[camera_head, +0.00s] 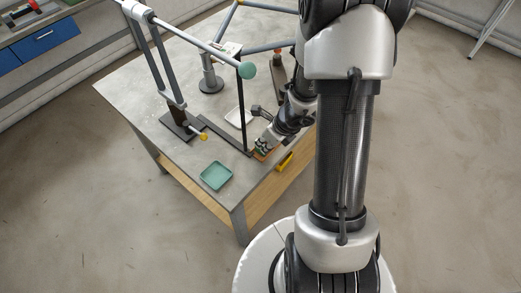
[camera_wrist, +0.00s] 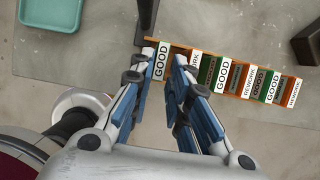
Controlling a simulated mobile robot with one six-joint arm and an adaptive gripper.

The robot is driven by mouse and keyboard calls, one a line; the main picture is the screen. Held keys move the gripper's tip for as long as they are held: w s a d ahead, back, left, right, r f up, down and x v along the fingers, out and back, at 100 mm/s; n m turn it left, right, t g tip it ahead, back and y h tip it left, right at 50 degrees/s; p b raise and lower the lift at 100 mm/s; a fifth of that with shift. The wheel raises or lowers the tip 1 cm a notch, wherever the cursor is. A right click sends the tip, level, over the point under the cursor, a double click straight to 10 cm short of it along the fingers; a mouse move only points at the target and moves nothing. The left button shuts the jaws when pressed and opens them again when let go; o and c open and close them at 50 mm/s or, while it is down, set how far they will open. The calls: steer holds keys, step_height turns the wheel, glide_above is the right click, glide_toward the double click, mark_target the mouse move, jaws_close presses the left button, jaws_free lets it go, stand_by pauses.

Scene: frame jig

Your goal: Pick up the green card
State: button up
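In the wrist view a wooden rack (camera_wrist: 183,44) holds a row of upright cards, with tops lettered GOOD or REWORK. The leftmost card (camera_wrist: 161,61) reads GOOD on a pale top; some others, such as a card further right (camera_wrist: 207,70), show green. My gripper (camera_wrist: 164,58) is open, with one finger on each side of the leftmost card. A narrow gap shows on the right of that card; contact on its left is unclear. In the head view my gripper (camera_head: 264,147) is low at the table's front edge and largely hides the rack.
A teal tray (camera_head: 216,176) stands on the table left of my gripper; it also shows in the wrist view (camera_wrist: 52,12).

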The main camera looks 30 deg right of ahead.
mark_target(260, 153)
steer(key=b+x, duration=0.2)
steer(key=x, duration=0.2)
steer(key=shift+w+a+f, duration=0.2)
steer(key=shift+w+f, duration=0.05)
steer(key=shift+f, duration=0.05)
steer(key=shift+c, duration=0.6)
jaws_close()
